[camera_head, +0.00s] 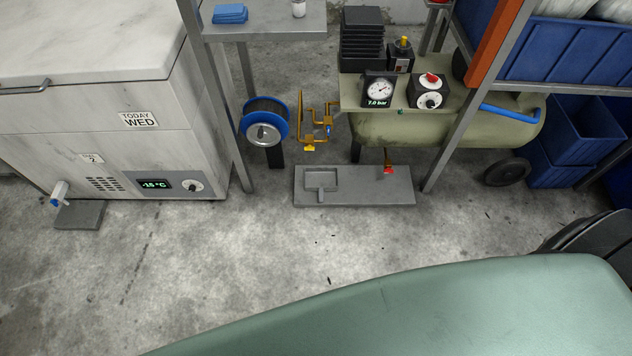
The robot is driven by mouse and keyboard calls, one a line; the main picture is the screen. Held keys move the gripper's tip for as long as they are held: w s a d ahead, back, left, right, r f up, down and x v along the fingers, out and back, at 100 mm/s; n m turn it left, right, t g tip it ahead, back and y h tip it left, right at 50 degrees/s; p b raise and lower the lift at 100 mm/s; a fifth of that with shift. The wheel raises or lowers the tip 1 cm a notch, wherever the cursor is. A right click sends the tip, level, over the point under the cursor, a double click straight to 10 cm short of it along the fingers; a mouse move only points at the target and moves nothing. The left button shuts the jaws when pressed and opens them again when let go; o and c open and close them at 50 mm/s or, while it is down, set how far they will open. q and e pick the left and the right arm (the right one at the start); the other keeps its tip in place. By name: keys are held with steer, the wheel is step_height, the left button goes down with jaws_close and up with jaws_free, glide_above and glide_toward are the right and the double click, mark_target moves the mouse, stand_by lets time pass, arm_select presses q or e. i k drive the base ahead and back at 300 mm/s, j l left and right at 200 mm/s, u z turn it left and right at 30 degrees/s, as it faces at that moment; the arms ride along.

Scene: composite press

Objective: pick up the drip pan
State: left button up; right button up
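A small square grey pan with a raised rim and a short handle (320,181) lies on the left part of a flat grey slab (350,198) on the floor. Its handle points toward the front edge of the slab. It looks like the drip pan. A red drain valve (388,169) under the green compressor tank (400,130) stands over the right part of the slab, to the right of the pan. Neither of my grippers is in view.
A white freezer (110,135) stands at left, with a tap (60,190) over a grey plate (80,215). A blue hose reel (264,125) and yellow pipework (318,120) are behind the pan. Steel shelf posts (475,95) flank the slab. The concrete floor (240,250) in front is clear.

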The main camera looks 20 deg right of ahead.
mark_target(321, 179)
steer(key=i+z, duration=0.35)
steer(key=i, duration=0.15)
steer(key=i+j+z, duration=0.1)
steer(key=i+z, duration=0.3)
steer(key=i, duration=0.1)
